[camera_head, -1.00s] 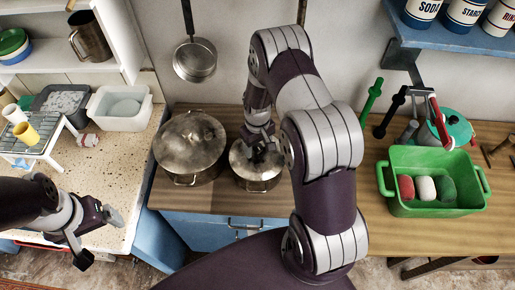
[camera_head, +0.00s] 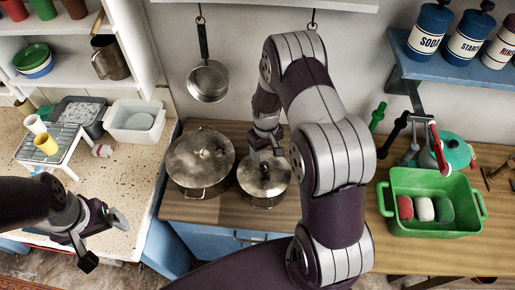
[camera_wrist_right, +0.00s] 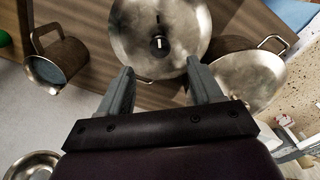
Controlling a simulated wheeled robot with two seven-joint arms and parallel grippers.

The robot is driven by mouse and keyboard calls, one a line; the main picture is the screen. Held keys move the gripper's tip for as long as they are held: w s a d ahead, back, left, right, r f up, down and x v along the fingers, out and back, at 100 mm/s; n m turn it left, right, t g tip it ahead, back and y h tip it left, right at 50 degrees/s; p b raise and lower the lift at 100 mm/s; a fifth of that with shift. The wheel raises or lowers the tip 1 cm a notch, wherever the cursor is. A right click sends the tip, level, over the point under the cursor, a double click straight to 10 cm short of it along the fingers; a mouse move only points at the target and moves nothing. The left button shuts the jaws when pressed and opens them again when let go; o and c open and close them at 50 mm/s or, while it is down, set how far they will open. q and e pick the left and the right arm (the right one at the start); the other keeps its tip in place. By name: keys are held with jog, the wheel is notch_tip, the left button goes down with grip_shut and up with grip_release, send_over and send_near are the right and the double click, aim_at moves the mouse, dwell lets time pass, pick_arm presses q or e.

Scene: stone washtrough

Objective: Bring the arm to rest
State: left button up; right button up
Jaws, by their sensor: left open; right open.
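My right arm reaches over the wooden worktop in the head view, and my right gripper (camera_head: 265,153) hangs just above the smaller lidded pot (camera_head: 262,191). In the right wrist view its fingers (camera_wrist_right: 162,92) are open and apart, with the metal lid (camera_wrist_right: 155,68) and its small knob (camera_wrist_right: 158,42) beyond them. Nothing is held between them. My left gripper (camera_head: 106,228) is open and empty near the front edge of the speckled counter, at the left of the head view.
A larger lidded pot (camera_head: 200,160) stands close left of the smaller one. A saucepan (camera_head: 208,82) hangs on the wall behind. A green tub (camera_head: 435,222) with several coloured pieces stands at right. A wire rack (camera_head: 54,150) and white basin (camera_head: 135,119) are at left.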

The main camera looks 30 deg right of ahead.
jog(key=s+a+r+b, duration=0.3)
jog(key=s+a+b, duration=0.1)
jog(key=s+b, duration=0.2)
jog(key=s+a+r+m+t+b, duration=0.1)
jog(key=s+a+r+b, duration=0.2)
jog(key=s+b, duration=0.3)
jog(key=shift+s+a, duration=0.7)
jog(key=shift+s, duration=0.25)
jog(key=shift+w+d, duration=0.1)
jog(key=shift+w, duration=0.05)
